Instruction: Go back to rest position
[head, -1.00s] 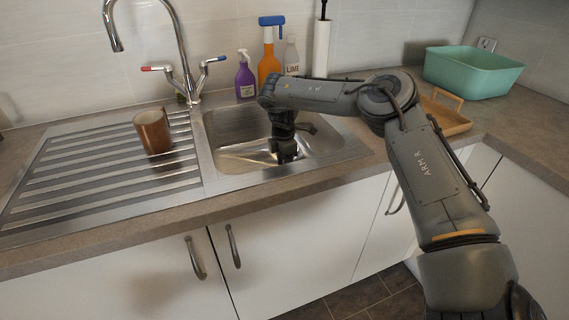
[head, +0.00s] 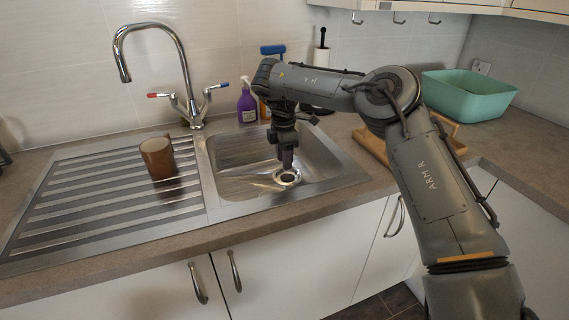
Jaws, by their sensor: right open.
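My right gripper (head: 286,160) points down over the sink basin (head: 235,165), just above the drain (head: 287,177). It is open and I see nothing between its fingers, which are small and dark here. My right arm reaches in from the lower right, across the worktop's front edge. My left gripper is out of view.
A brown mug (head: 157,158) stands on the ribbed drainer (head: 95,200). A tap (head: 186,75) rises behind the sink. A purple spray bottle (head: 247,103) and an orange one (head: 264,110) stand behind the basin. A teal tub (head: 470,95) and wooden tray (head: 372,145) are at right.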

